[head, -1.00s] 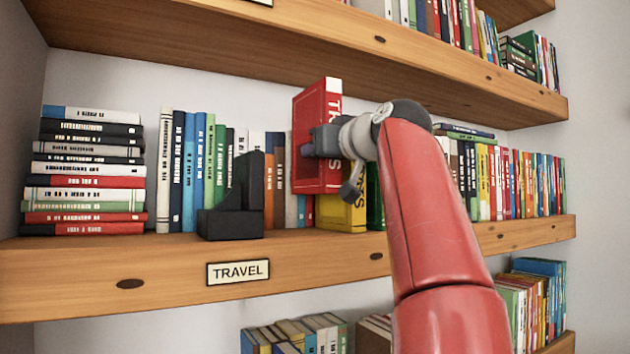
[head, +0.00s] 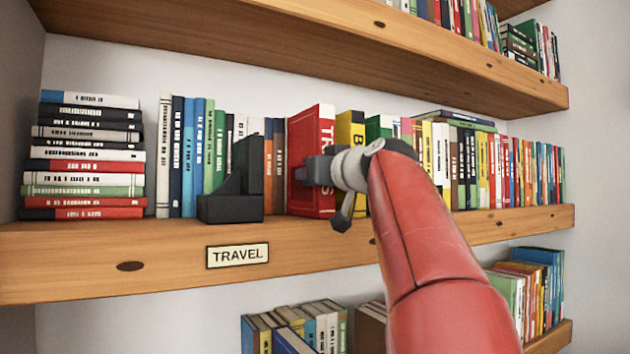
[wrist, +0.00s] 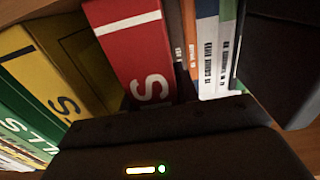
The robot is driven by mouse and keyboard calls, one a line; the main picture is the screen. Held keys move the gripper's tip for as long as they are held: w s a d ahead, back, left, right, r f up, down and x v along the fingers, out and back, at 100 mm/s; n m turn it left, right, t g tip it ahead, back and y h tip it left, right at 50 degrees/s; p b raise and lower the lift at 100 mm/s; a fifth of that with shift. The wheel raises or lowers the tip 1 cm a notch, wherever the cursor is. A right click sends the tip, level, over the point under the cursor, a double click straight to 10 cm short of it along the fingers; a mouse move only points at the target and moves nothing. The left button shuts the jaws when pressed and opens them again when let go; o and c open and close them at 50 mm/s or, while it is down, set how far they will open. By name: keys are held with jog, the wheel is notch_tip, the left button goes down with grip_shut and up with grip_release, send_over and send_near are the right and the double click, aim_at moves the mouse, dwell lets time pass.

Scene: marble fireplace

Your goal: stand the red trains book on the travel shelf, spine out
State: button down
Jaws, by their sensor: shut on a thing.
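The red trains book (head: 311,160) stands upright in the row on the travel shelf (head: 90,262), with its lettered spine facing outward. An orange book (head: 268,165) and a dark one are on its left, and a yellow book (head: 350,130) is on its right. My gripper (head: 312,172) is shut on the red book's spine side. In the wrist view the red book (wrist: 135,50) shows its spine lettering, partly hidden by the dark gripper body. The book's lower edge looks level with the shelf board; exact contact is hard to tell.
A black bookend (head: 240,185) stands left of the book at the shelf front. A TRAVEL label (head: 237,255) is on the shelf edge. A flat stack of books (head: 85,160) is at the far left. Green and other books fill the right. Another shelf (head: 330,50) hangs above.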

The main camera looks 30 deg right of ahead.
jog(key=shift+f, duration=0.15)
jog(key=c, duration=1)
grip_release()
jog(key=shift+c, duration=0.2)
jog(key=s+b, duration=0.3)
jog(key=s, duration=0.9)
jog(key=a+f+g, duration=0.1)
jog(key=f, duration=0.2)
jog(key=a+f+g, duration=0.1)
jog(key=a+f, duration=0.1)
jog(key=f, duration=0.2)
jog(key=w+a+f+m+g, duration=0.1)
jog(key=f, duration=0.3)
jog(key=shift+a+f+y, duration=0.2)
jog(key=shift+a+y, duration=0.1)
jog(key=s+a+f+g, duration=0.3)
jog(key=s+f, duration=0.2)
jog(key=f, duration=0.8)
jog(key=s+a+f+g, duration=0.3)
jog(key=s+a+f, duration=0.1)
jog(key=f, duration=1)
jog(key=s+a+f+g+h, duration=0.1)
jog(key=s+a+f+g, duration=0.2)
jog(key=f, duration=1)
jog(key=s+a, duration=0.1)
jog(key=s, duration=0.2)
jog(key=shift+s+f+n, duration=0.3)
jog(key=shift+s, duration=0.05)
